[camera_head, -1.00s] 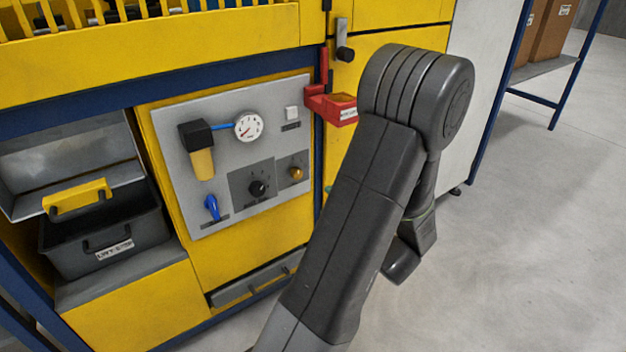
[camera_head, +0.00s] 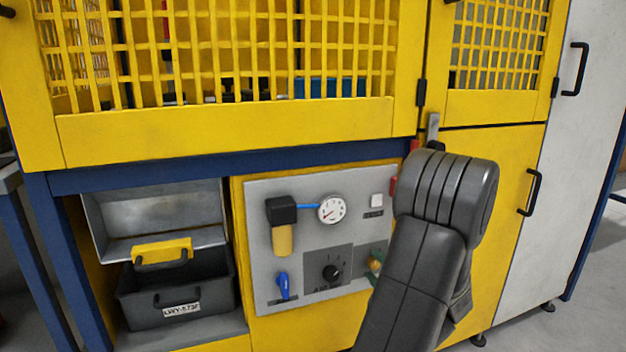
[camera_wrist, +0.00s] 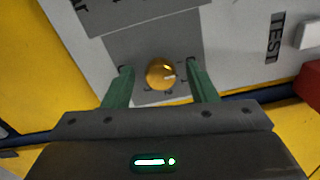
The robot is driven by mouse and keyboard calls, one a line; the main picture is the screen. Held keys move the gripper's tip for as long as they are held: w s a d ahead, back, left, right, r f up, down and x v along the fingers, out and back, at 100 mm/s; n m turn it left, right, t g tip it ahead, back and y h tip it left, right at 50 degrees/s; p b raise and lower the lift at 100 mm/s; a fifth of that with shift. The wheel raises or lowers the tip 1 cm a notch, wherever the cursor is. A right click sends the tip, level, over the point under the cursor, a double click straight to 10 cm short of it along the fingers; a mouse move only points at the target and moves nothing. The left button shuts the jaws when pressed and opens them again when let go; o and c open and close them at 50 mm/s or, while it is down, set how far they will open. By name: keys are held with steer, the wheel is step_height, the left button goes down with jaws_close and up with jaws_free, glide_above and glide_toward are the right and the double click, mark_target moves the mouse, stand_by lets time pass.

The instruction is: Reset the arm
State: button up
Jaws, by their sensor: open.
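In the wrist view my gripper (camera_wrist: 161,72) is open, its two green fingers apart. A round brass knob (camera_wrist: 161,74) on the grey control panel (camera_wrist: 200,20) shows between the fingers. I cannot tell how far the fingertips are from it, and nothing is held. In the head view my dark arm (camera_head: 425,250) stands in front of the panel's right edge. The brass knob (camera_head: 375,263) is partly covered there, and the gripper is mostly hidden behind the arm.
The panel (camera_head: 265,200) carries a gauge (camera_head: 332,209), a black dial (camera_head: 331,272), a blue valve handle (camera_head: 283,286) and a white button (camera_head: 376,200). A black bin (camera_head: 180,300) stands in the left bay. Yellow mesh doors (camera_head: 225,125) are above. Open floor (camera_head: 595,290) is at right.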

stand_by(0.4)
steer(key=p+v, duration=0.3)
steer(key=v, duration=1.1)
steer(key=b+x, duration=0.2)
steer(key=x, duration=1.2)
steer(key=shift+w+r, duration=0.1)
steer(key=shift+r, duration=0.1)
steer(key=shift+r+m+p, duration=0.1)
steer(key=shift+m+p, duration=0.6)
steer(key=shift+p, duration=0.25)
steer(key=m+p, duration=0.3)
steer(key=p, duration=0.2)
steer(key=m+p, duration=0.5)
steer(key=p, duration=0.3)
steer(key=shift+d+p, duration=0.1)
steer(key=shift+p, duration=0.3)
steer(key=m+p, duration=0.6)
steer(key=p, duration=0.2)
steer(key=shift+r+p, duration=0.1)
steer(key=shift+p, duration=0.25)
steer(key=shift+d+m+p, duration=0.1)
steer(key=shift+m+p, duration=0.9)
steer(key=shift+f+m, duration=0.2)
steer(key=shift+m, duration=0.1)
